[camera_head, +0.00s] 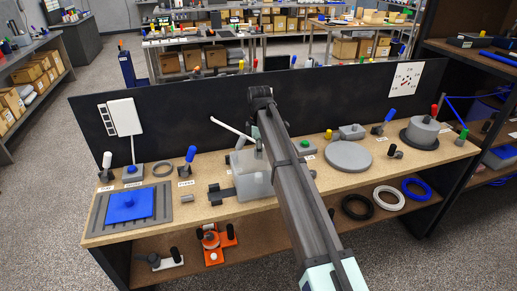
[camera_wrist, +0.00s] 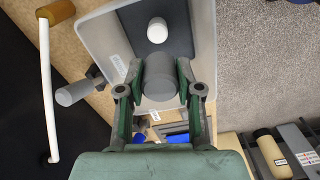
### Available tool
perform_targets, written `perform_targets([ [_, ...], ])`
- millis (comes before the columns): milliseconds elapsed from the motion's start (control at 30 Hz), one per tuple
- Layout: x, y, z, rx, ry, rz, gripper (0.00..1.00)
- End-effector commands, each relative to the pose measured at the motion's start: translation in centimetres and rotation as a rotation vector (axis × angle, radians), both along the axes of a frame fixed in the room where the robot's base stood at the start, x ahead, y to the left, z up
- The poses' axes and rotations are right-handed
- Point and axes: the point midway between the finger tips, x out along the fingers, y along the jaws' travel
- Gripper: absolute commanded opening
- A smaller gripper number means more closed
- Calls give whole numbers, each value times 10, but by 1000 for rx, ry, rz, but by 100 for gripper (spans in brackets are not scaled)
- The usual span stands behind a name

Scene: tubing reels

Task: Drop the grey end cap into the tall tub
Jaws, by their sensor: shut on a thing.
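The grey end cap (camera_wrist: 160,78) is a short grey cylinder between the two fingers of my gripper (camera_wrist: 160,90), which is shut on it in the wrist view. The tall tub (camera_wrist: 101,32), pale grey and box-shaped, lies beyond the cap in the wrist view; the cap overlaps its opening. A white round-ended piece (camera_wrist: 157,30) shows inside the tub, against its dark interior. In the head view the tub (camera_head: 248,178) stands mid-bench, partly covered by my arm. My gripper and the cap are largely hidden there. I cannot tell the cap's exact height over the tub.
A thin white rod (camera_head: 234,130) slants near the tub. A blue block (camera_head: 127,205) on a grey grooved plate sits at the left. A grey disc (camera_head: 348,156) and a grey stepped drum (camera_head: 420,132) stand to the right. A black panel (camera_head: 200,127) closes the bench's back.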

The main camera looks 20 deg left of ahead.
Motion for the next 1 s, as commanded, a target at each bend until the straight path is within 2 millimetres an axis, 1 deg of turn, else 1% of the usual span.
perform_targets([
  [33,0,0,-9,0,1,0,11],
  [100,0,0,-17,0,1,0,11],
  [300,0,0,-32,0,1,-1,11],
  [633,0,0,-34,0,0,-1,11],
  [667,0,0,-34,0,0,-1,38],
  [700,0,0,-34,0,0,-1,52],
  [733,0,0,-34,0,0,-1,63],
  [1000,0,0,-35,0,0,-1,64],
])
